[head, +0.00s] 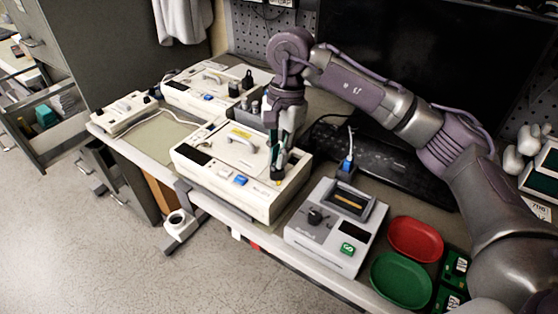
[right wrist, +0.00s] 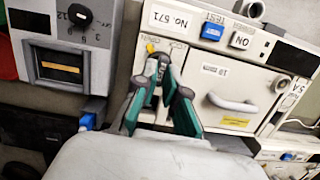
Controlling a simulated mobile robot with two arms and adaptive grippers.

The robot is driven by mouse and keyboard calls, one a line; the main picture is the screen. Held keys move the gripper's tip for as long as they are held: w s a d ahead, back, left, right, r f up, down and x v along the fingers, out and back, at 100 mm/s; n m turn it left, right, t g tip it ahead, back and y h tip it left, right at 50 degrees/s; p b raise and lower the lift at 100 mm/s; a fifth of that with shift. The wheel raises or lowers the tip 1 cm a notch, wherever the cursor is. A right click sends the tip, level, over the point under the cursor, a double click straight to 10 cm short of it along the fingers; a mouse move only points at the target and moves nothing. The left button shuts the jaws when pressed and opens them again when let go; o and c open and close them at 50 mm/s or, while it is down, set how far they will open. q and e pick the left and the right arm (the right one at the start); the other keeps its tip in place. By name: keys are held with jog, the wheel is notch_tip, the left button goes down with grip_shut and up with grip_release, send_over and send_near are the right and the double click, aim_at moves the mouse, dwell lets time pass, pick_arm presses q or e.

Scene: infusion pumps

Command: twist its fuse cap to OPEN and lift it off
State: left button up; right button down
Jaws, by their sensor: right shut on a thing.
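The cream infusion pump (head: 222,187) stands on the bench in the middle of the head view. It has a lid handle and a blue switch. In the right wrist view its panel (right wrist: 179,21) reads "No.571", with TEST and ON marks and small lettering by the fingertips. My right gripper (head: 279,168) points down at the pump's right front corner. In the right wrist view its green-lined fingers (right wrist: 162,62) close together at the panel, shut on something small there. The fingers hide it; a small yellow mark (right wrist: 150,47) shows beside them. My left gripper is out of view.
A grey tester (head: 330,231) with a black knob and green switch stands right of the pump. Red (head: 415,239) and green (head: 401,280) trays lie farther right. Another pump (head: 207,86) stands behind left. A keyboard (head: 370,160) and dark monitor are behind.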

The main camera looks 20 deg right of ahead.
jog(key=shift+r+p, duration=1.35)
jog(key=shift+r, duration=1.15)
